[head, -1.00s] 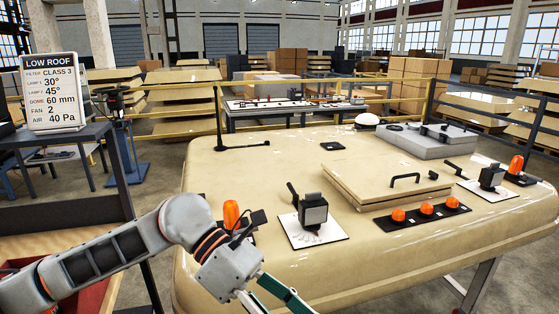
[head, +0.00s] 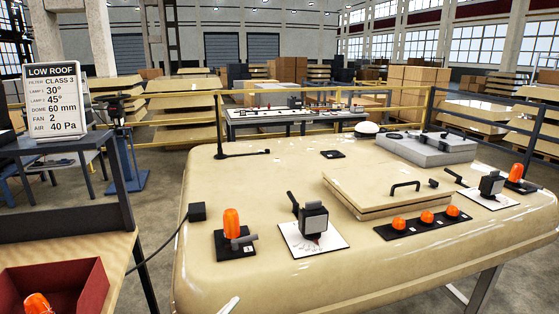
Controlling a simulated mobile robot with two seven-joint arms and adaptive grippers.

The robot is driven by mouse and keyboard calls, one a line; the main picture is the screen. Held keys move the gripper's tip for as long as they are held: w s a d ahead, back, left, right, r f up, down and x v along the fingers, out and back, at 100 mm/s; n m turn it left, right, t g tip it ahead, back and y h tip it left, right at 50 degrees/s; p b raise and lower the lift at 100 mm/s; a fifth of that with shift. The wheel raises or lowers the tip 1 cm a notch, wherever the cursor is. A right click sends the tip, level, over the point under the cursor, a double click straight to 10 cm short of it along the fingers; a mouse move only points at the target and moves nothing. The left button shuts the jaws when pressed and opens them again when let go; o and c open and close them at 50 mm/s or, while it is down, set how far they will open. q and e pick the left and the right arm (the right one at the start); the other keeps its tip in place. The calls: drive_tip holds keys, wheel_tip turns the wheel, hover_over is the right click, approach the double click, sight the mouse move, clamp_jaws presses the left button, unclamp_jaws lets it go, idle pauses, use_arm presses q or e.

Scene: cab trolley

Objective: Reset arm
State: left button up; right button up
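Neither of my grippers shows clearly in the head view. A small pale sliver (head: 229,306) shows at the bottom edge, and I cannot tell what it is. The cream cab roof (head: 240,270) fills the middle and right. An orange beacon (head: 232,223) stands on a dark plate at its near left, with a short grey lever beside it. A black lamp unit (head: 313,218) with a handle stands on a white marked plate to its right. A second such lamp (head: 491,185) and another orange beacon (head: 515,173) stand at the right.
A hatch (head: 385,190) with a black handle lies on the roof behind a strip of three orange lights (head: 427,217). A grey unit (head: 430,150) lies at the back. A red bin (head: 65,290) stands at bottom left, below the LOW ROOF sign (head: 55,97).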

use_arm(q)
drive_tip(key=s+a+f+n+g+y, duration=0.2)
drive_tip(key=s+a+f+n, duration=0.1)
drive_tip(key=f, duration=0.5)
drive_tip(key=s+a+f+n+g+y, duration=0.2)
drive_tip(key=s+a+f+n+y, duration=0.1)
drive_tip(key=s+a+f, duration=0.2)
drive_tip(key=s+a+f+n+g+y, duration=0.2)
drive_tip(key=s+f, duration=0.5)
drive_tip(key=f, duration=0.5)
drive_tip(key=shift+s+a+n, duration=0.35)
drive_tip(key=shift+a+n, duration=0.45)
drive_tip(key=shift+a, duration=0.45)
